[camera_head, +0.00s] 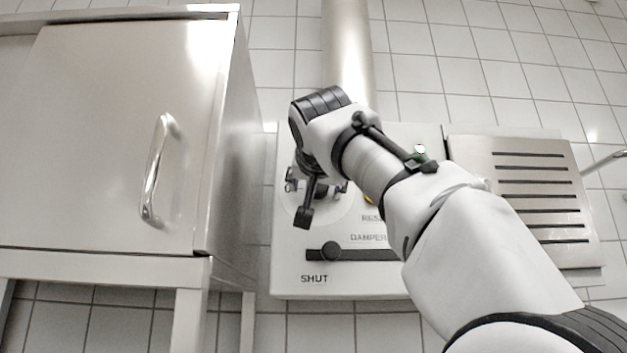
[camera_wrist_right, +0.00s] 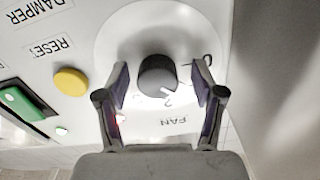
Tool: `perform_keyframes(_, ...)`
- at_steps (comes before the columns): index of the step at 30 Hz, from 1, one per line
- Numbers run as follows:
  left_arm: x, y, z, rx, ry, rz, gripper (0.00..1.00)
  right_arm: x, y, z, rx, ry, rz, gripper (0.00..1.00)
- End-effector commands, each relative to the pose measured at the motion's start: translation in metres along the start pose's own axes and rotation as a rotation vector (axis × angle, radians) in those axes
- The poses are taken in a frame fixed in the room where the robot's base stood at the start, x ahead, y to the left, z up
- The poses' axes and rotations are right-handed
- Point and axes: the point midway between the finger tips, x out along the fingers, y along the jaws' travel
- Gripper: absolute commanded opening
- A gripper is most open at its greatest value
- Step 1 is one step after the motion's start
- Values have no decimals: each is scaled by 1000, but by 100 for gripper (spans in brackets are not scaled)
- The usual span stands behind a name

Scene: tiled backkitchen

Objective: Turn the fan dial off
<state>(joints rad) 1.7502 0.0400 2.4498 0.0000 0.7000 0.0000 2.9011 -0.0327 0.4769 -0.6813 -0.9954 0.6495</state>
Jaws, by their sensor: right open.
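The fan dial (camera_wrist_right: 157,75) is a dark round knob with a white pointer, on a pale disc above the upside-down FAN label (camera_wrist_right: 173,122). In the wrist view the pointer slants to the lower right, between a 2 and the right finger; a 0 shows farther up right. My right gripper (camera_wrist_right: 161,68) is open, one finger on each side of the dial, with gaps visible. In the head view my right gripper (camera_head: 317,187) is over the pale dial disc (camera_head: 333,215) and mostly hides the dial. My left gripper is out of view.
The white control panel (camera_head: 290,265) also holds a damper slider (camera_head: 330,251) near SHUT, a yellow reset button (camera_wrist_right: 70,82) and a green switch (camera_wrist_right: 22,104). A steel cabinet (camera_head: 110,130) stands close on the left. A slotted steel plate (camera_head: 540,200) is on the right.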

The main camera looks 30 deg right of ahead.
Motion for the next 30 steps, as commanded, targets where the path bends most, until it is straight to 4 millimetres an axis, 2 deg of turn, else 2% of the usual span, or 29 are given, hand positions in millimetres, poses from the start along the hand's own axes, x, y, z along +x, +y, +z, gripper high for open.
perform_keyframes(5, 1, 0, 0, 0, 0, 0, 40, -1, 0, -1, 1, 3, 0, 68)
perform_keyframes(6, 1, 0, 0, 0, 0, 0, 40, -1, 0, -1, 1, 2, 0, 54)
perform_keyframes(10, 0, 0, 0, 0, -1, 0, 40, -1, 0, -1, 1, 2, 0, 8)
perform_keyframes(20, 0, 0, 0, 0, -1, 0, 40, 0, 0, 0, -17, 0, 1, 8)
perform_keyframes(30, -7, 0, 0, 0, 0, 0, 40, 0, 0, -1, -177, -1, 1, 8)
